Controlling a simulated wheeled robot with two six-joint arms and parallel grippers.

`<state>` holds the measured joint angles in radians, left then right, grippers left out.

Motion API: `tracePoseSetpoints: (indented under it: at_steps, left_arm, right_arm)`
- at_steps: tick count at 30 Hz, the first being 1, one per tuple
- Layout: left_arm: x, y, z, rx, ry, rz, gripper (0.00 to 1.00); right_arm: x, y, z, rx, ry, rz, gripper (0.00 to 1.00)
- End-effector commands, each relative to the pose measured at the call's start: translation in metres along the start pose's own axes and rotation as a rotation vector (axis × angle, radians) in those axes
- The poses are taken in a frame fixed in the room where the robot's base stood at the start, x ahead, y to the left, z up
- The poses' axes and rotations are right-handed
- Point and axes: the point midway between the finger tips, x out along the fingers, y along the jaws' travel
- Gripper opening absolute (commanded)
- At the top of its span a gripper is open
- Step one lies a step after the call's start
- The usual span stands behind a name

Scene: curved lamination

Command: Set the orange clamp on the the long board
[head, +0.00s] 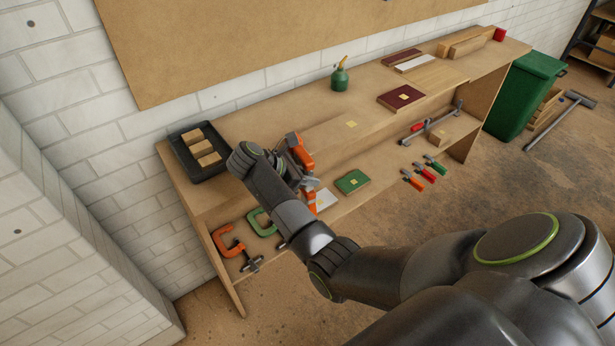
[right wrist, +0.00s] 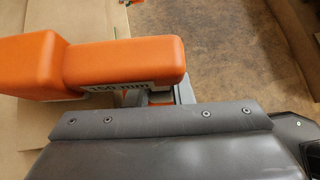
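The orange clamp (head: 301,152) is in my right gripper (head: 296,178), upright at the front edge of the workbench. Its orange body fills the upper left of the right wrist view (right wrist: 125,62), with a "150 mm" label. My gripper appears shut on it; the fingertips are mostly hidden. The long board (head: 335,128) seems to be the pale board lying along the bench top, with a yellow square on it. The clamp is by its left front end; whether they touch I cannot tell. My left gripper is not in view.
A dark tray (head: 174,153) with wooden blocks is at the bench's left end. The lower shelf holds an orange C-clamp (head: 222,243), a green C-clamp (head: 259,225) and a green block (head: 352,182).

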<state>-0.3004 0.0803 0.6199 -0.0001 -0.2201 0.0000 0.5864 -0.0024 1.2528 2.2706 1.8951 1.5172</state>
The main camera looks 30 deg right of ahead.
Motion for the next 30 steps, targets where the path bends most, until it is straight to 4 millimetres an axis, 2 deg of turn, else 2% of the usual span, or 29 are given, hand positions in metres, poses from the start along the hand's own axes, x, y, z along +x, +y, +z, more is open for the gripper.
tracePoseSetpoints:
  at_steps: [1, 5, 12, 16, 20, 24, 25, 30]
  left_arm:
    - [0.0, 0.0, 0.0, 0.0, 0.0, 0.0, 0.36]
    - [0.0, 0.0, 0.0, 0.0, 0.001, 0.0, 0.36]
    - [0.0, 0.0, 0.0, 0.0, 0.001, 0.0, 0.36]
    - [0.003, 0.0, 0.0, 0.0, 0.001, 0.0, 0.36]
    - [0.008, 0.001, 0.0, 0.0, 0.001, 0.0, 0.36]
    - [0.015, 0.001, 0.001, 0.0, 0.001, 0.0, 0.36]
    - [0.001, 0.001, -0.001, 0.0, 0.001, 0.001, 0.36]
    - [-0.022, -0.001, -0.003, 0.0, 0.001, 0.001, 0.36]
  right_arm:
    - [0.0, 0.0, 0.001, 0.001, -0.001, 0.001, 0.27]
    - [0.0, 0.0, 0.0, 0.001, 0.0, 0.001, 0.43]
    - [0.0, 0.0, -0.001, -0.003, 0.002, -0.001, 0.43]
    - [-0.008, 0.001, -0.002, -0.001, 0.002, 0.002, 0.43]
    - [-0.029, 0.001, -0.003, 0.001, 0.004, 0.005, 0.43]
    - [-0.063, 0.001, -0.003, 0.001, 0.005, 0.006, 0.43]
    - [-0.073, 0.001, 0.004, -0.002, 0.004, 0.003, 0.43]
    - [-0.105, 0.0, 0.004, -0.003, 0.002, 0.0, 0.43]
